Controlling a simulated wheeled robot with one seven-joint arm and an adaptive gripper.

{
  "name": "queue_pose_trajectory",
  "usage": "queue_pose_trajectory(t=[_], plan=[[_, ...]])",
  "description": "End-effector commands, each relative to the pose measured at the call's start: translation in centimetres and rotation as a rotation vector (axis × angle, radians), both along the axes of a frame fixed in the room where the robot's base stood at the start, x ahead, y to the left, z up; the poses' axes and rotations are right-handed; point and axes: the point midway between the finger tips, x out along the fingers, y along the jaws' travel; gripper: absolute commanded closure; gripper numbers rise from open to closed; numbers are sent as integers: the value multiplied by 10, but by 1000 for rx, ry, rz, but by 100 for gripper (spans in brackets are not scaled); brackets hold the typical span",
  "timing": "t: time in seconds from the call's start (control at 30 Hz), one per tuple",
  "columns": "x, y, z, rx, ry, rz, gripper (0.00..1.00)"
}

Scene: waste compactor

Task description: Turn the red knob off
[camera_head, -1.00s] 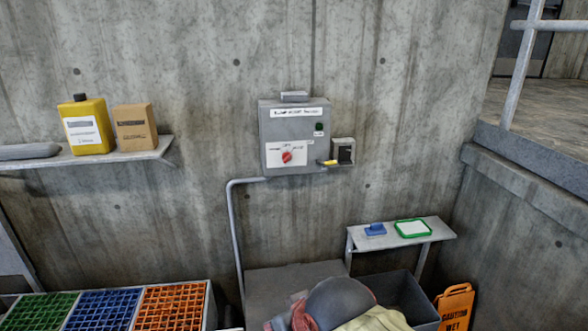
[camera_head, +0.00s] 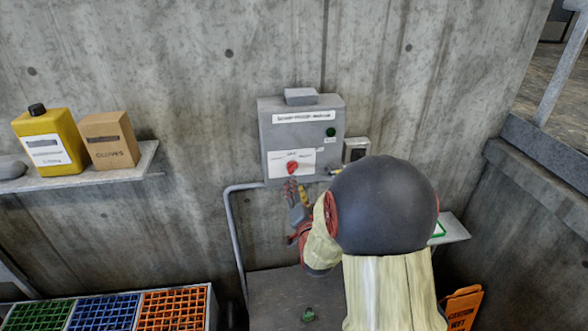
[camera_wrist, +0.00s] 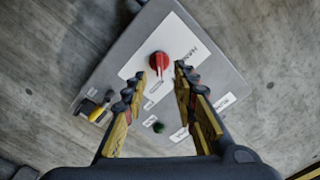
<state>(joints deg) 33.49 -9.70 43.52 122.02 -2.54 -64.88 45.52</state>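The red knob (camera_head: 292,167) sits on a white label plate low on the front of the grey control box (camera_head: 333,100), which is fixed to the concrete wall. In the wrist view the red knob (camera_wrist: 159,62) lies just beyond my fingertips, between their lines. My gripper (camera_wrist: 162,80) is open, with a clear gap between its two toothed fingers. In the head view my gripper (camera_head: 294,190) is just below the knob, and it looks apart from it. The exact distance to the knob is hard to tell. My arm hides the area right of and below the box.
A small switch box (camera_head: 356,149) is beside the control box, with a yellow part near it. A shelf (camera_head: 148,158) at left holds a yellow jug (camera_head: 50,145) and a carton (camera_head: 110,142). Coloured crates, an orange caution sign (camera_head: 462,308) and a conduit (camera_head: 232,230) are below.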

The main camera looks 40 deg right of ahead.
Motion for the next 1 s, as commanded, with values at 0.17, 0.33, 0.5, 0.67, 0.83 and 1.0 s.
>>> queue_pose_trajectory(t=[0.17, 0.33, 0.5, 0.67, 0.83, 1.0], plan=[[7, -10, 1, 0, -21, -7, 72], [29, -23, 0, -1, -20, -6, 72], [50, -35, 0, 0, -20, -6, 72], [61, -42, 0, -1, -19, -6, 72], [65, -44, 1, -1, -19, -6, 72], [64, -44, 1, -1, -19, -6, 73]])
